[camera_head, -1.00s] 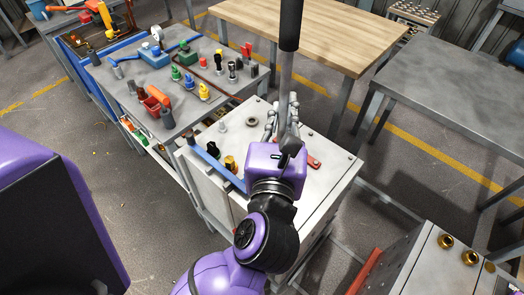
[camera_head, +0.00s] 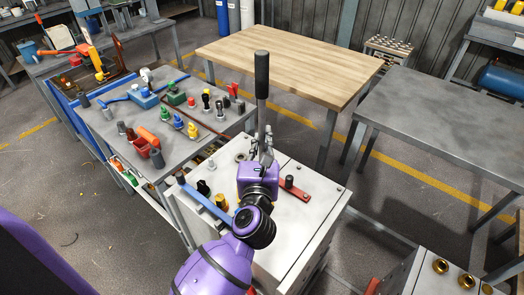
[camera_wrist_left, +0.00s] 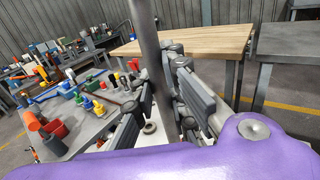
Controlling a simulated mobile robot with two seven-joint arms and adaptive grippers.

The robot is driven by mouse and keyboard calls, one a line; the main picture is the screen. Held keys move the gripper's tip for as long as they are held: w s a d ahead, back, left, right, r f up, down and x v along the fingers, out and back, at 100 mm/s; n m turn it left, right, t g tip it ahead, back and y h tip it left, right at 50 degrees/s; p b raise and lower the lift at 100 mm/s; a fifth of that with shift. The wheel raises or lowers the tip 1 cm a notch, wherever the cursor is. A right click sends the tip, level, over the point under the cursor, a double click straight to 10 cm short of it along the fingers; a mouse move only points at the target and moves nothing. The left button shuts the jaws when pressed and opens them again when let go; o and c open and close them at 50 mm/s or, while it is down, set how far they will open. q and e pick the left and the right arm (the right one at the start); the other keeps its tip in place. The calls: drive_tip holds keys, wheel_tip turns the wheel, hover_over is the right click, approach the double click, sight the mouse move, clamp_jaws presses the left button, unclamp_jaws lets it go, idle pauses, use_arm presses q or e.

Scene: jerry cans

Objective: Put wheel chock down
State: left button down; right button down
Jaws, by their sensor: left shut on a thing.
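My left gripper (camera_head: 266,152) is shut on an upright grey metal rod (camera_head: 261,112) with a long black grip (camera_head: 261,75) on top. In the left wrist view the rod (camera_wrist_left: 150,60) rises between the fingers of the left gripper (camera_wrist_left: 165,105). No wedge-shaped chock can be made out; the rod's lower end is hidden behind the gripper and wrist. The gripper is over the back part of a pale metal cabinet top (camera_head: 310,217). Whether the rod touches that top cannot be told. My right gripper is not in view.
The cabinet top also carries a red bar (camera_head: 296,192), a blue bar (camera_head: 205,203) and a yellow-brown fitting (camera_head: 222,202). A grey workbench (camera_head: 112,128) with several small tools stands left. A bare wooden table (camera_head: 290,65) stands behind, an empty grey table (camera_head: 440,115) right.

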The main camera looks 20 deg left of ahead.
use_arm(q)
drive_tip(key=shift+w+a+f, duration=0.15)
drive_tip(key=shift+w+f, duration=0.15)
drive_tip(key=shift+w, duration=0.1)
drive_tip(key=shift+f+b, duration=0.45)
drive_tip(key=shift+f, duration=1.15)
drive_tip(key=shift+w, duration=0.1)
drive_tip(key=shift+f, duration=0.15)
drive_tip(key=c, duration=1.7)
unclamp_jaws()
drive_tip(key=shift+f, duration=0.1)
drive_tip(key=shift+c, duration=0.2)
